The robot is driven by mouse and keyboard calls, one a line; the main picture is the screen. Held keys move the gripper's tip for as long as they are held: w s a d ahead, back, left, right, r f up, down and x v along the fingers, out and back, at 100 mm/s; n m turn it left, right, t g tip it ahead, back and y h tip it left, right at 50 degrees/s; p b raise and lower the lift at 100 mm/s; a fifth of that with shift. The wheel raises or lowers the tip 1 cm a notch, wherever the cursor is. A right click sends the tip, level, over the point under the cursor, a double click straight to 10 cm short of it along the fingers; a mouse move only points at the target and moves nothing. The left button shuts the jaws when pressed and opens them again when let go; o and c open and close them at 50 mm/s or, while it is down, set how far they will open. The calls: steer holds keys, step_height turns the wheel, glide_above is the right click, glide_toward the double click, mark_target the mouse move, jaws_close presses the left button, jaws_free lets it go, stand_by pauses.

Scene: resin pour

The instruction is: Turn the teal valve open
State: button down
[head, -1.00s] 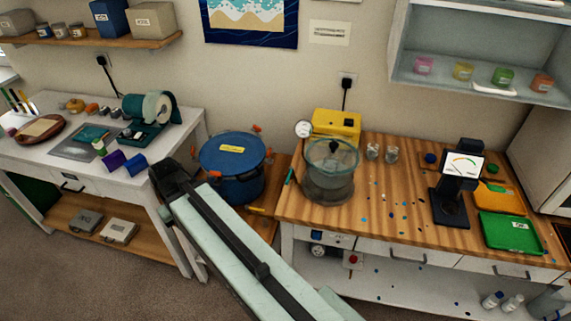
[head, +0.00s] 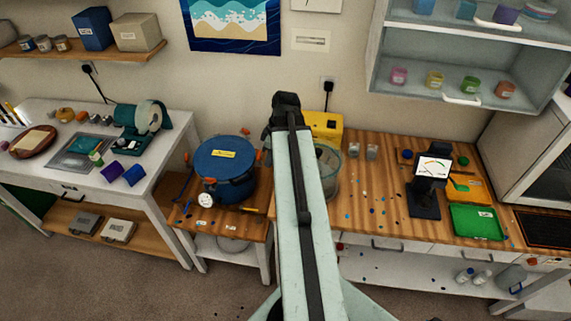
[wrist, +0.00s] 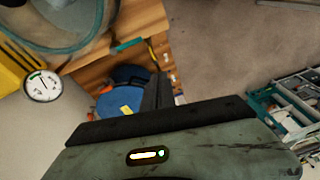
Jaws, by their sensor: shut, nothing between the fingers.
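The teal valve shows as a short teal bar (wrist: 128,44) at the wooden bench's edge in the wrist view, beside the clear round chamber. In the head view my arm hides it. My gripper (head: 286,100) is raised in front of the yellow pump (head: 325,126). Its dark fingers (wrist: 157,92) are shut and empty in the wrist view, apart from the teal bar. The clear chamber (head: 328,170) is partly behind my arm. A round white dial gauge (wrist: 42,86) stands by the pump.
A blue lidded pot (head: 222,172) with orange clamps stands on a low wooden stand left of my arm. A shelf cabinet (head: 462,85) hangs above.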

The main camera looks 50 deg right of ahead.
steer(key=s+d+r+n+t+p, duration=0.1)
steer(key=s+d+r+p, duration=0.1)
steer(key=s+d+r, duration=0.45)
steer(key=d+b+x, duration=0.2)
steer(key=b+x, duration=1.7)
steer(key=x, duration=0.2)
steer(key=shift+s+f, duration=0.25)
steer(key=shift+f, duration=0.3)
